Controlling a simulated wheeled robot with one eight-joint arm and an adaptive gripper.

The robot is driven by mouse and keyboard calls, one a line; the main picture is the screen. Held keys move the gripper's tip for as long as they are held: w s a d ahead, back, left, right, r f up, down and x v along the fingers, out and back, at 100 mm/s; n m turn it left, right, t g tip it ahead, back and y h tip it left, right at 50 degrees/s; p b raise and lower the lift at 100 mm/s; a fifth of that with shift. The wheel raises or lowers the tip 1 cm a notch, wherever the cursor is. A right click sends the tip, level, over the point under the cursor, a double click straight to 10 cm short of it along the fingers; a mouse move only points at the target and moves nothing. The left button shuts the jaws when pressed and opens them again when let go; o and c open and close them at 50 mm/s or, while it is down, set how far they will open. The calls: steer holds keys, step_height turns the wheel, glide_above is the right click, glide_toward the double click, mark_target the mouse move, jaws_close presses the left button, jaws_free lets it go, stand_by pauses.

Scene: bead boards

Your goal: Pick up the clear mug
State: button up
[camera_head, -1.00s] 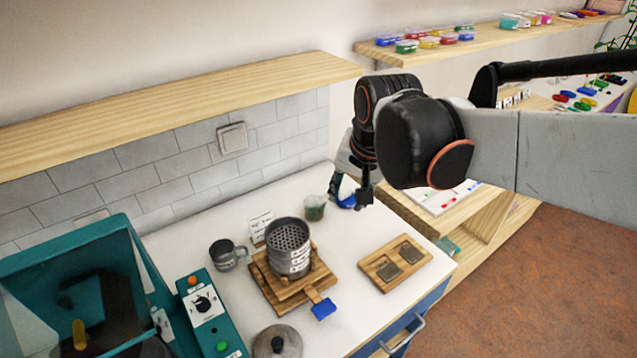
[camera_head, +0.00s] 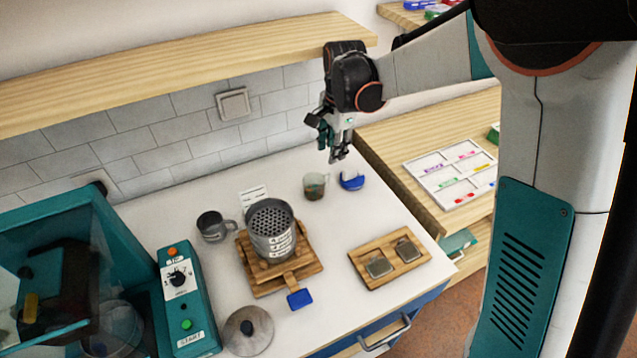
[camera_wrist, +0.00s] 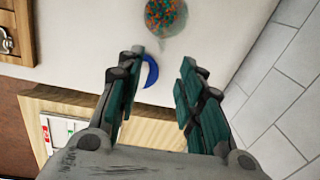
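The clear mug (camera_head: 314,187) stands on the white counter, with small dark reddish and green contents. In the wrist view the mug (camera_wrist: 166,16) is at the top edge, partly cut off, with multicoloured beads inside. My gripper (camera_head: 337,157) is above the counter, up and to the right of the mug in the head view. The mug lies beyond the fingertips, not touched.
A blue curved object (camera_head: 352,181) lies just right of the mug. A grey mug (camera_head: 214,226), a perforated metal pot (camera_head: 271,231) on a wooden stand and a small wooden board (camera_head: 363,262) share the counter. A wooden shelf (camera_head: 180,75) hangs above.

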steer(key=b, duration=0.2)
glide_above(330, 175)
steer(key=f, duration=0.5)
steer(key=s+f, duration=0.1)
steer(key=f, duration=0.1)
steer(key=shift+a+f, duration=0.15)
steer(key=shift+w+f+b, duration=0.2)
steer(key=shift+f+b, duration=0.1)
steer(key=shift+f, duration=0.55)
steer(key=shift+w+f+b, duration=0.2)
steer(key=shift+f+b, duration=0.1)
steer(key=shift+f, duration=0.55)
steer(key=shift+w+f+b, duration=0.2)
steer(key=shift+f+b, duration=0.1)
steer(key=shift+f, duration=0.55)
jaws_close()
